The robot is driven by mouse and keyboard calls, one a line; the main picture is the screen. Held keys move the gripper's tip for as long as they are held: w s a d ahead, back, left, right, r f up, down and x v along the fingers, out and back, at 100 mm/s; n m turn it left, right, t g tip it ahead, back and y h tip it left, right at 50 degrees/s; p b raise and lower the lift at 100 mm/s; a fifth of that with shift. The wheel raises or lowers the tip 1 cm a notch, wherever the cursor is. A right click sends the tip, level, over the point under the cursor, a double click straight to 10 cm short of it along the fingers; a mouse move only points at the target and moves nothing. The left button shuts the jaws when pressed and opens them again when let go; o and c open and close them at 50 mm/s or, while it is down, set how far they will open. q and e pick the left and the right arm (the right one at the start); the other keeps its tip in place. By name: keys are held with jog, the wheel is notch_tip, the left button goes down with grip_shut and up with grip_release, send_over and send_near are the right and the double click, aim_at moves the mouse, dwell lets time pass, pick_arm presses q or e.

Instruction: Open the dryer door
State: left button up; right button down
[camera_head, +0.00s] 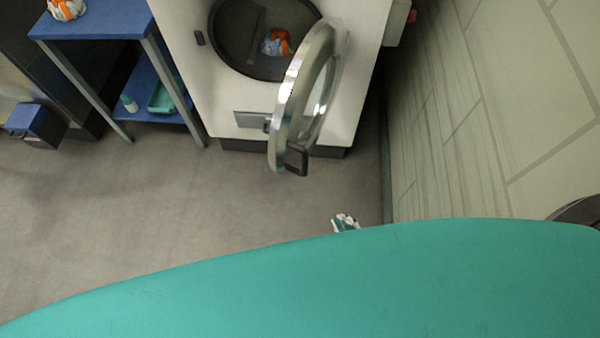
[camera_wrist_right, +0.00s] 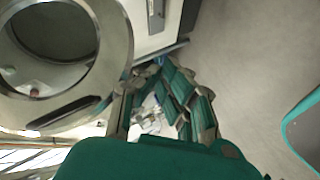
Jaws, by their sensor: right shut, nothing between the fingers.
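The white dryer (camera_head: 355,80) stands at the top of the head view. Its round chrome-rimmed door (camera_head: 288,100) is swung well open, toward the right, and the dark drum opening (camera_head: 230,45) is exposed. The dark door handle (camera_head: 296,160) is at the door's lower edge. My right gripper (camera_head: 345,222) shows only its tip, below the handle and apart from it, shut and empty. In the right wrist view the gripper (camera_wrist_right: 165,100) is beside the door ring (camera_wrist_right: 118,40) and the dark handle (camera_wrist_right: 62,112). My left gripper is in neither view.
An orange, white and blue cloth (camera_head: 276,42) lies in the drum. A blue table (camera_head: 95,20) with a lower shelf stands left of the dryer. A tiled wall (camera_head: 490,90) runs close on the right. The grey floor (camera_head: 150,190) in front is clear.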

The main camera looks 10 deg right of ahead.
aim_at(286, 162)
jog(key=a+r+n+t+y, duration=0.1)
jog(key=a+r+n+y, duration=0.15)
jog(key=r, duration=0.35)
jog(key=w+a+r+n+t+y, duration=0.1)
jog(key=r+n, duration=0.3)
jog(key=r, duration=0.2)
jog(key=a+r+n+t+y, duration=0.1)
jog(key=a+r+n+y, duration=0.15)
jog(key=r, duration=0.35)
jog(key=x, duration=0.3)
jog(key=p+x, duration=0.1)
jog(key=x, duration=0.2)
jog(key=p+x, duration=0.1)
jog(key=x, duration=0.2)
jog(key=shift+w+d+f, duration=0.15)
jog(key=shift+w+f, duration=0.1)
jog(key=shift+w, duration=0.15)
